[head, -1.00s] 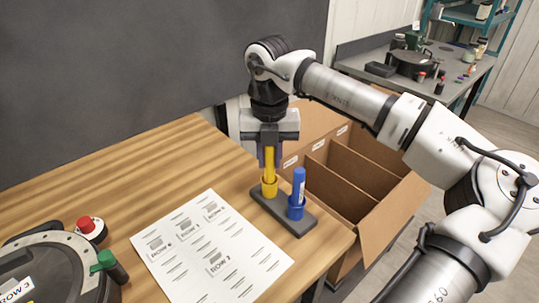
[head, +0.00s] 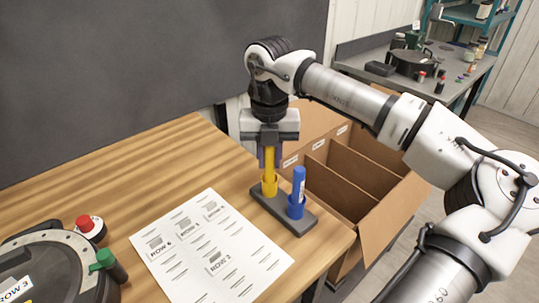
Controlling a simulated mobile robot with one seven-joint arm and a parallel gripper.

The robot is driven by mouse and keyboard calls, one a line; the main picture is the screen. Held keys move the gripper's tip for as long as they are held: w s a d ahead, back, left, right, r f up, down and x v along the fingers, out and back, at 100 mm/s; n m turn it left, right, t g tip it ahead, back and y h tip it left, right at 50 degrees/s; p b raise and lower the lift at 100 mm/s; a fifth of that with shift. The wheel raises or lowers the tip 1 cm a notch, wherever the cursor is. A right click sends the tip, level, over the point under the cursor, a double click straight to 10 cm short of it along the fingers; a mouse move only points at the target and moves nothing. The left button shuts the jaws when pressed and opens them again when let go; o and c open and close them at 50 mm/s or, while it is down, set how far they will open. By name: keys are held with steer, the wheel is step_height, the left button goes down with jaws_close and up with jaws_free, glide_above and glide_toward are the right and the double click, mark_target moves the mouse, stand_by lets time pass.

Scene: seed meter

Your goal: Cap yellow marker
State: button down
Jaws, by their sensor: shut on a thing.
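The yellow marker (head: 269,163) stands upright, with its lower end at or in the yellow cap (head: 269,187) on the dark grey holder (head: 270,207). I cannot tell how deep it sits in the cap. My gripper (head: 269,155) points down and is shut on the upper part of the yellow marker. The blue marker (head: 298,183) stands upright in its blue cap (head: 296,207) at the right end of the same holder, beside the yellow one.
A printed sheet (head: 211,247) lies left of the holder. A round dark device (head: 45,270) with red and green knobs is at the lower left. A cardboard box with compartments (head: 345,185) stands beyond the table's right edge. The table's back left is clear.

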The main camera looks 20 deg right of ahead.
steer(key=shift+f+b, duration=0.45)
steer(key=shift+f, duration=0.05)
stand_by(0.3)
steer(key=c, duration=1.2)
jaws_free()
step_height(320, 180, up, 14)
steer(key=p, duration=0.8)
steer(key=shift+p, duration=0.3)
